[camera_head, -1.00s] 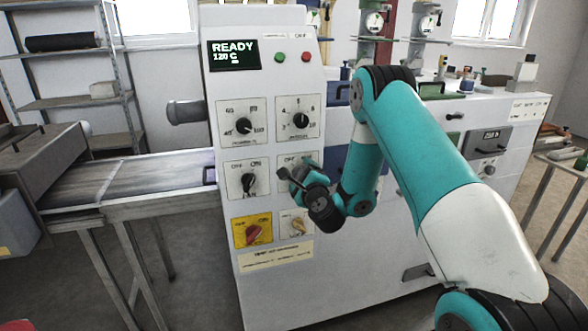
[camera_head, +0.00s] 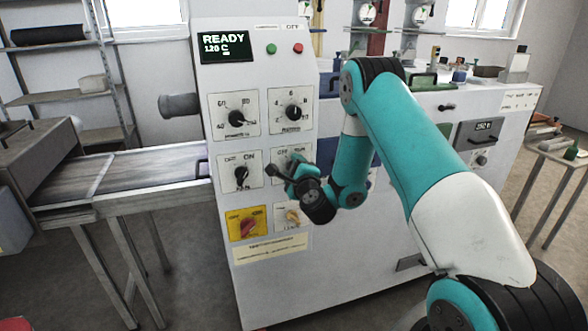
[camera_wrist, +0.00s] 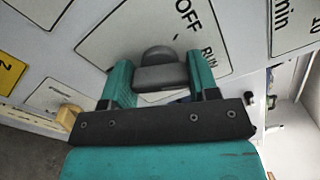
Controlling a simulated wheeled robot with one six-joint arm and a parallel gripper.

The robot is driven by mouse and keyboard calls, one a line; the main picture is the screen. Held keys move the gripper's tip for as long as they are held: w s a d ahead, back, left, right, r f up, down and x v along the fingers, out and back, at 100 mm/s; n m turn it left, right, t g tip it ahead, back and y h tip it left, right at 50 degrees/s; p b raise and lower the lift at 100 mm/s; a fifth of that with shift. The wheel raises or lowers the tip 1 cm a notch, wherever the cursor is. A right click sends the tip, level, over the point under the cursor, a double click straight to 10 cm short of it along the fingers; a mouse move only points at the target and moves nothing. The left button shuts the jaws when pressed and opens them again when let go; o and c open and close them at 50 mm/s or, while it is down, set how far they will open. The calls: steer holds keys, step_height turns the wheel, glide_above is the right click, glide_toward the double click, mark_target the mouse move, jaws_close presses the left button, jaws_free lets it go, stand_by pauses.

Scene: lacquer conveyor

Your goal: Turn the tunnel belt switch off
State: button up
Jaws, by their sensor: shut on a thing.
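The switch with the OFF and RUN marks is a dark grey knob (camera_wrist: 160,72) on a white plate (camera_wrist: 105,42) in the wrist view. I take it as the tunnel belt switch. My gripper (camera_wrist: 160,78) has its teal fingers closed on both sides of the knob. In the head view my gripper (camera_head: 297,166) is at the right plate of the panel's middle row and hides the knob and much of the plate. OFF and RUN print shows above it. I cannot tell which mark the knob points to.
The white panel (camera_head: 270,80) also carries two upper dials, a FAN knob (camera_head: 241,176), a red knob (camera_head: 249,228) on a yellow plate, and a pale knob (camera_head: 293,217) just below my gripper. The display (camera_head: 223,47) reads READY. A conveyor (camera_head: 140,170) stands at left.

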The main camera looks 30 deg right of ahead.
steer(key=n+p, duration=0.1)
steer(key=n, duration=0.5)
steer(key=shift+f+n+p, duration=0.1)
steer(key=shift+n+p, duration=0.95)
steer(key=shift+n, duration=1.25)
steer(key=o, duration=0.9)
steer(key=shift+s, duration=0.1)
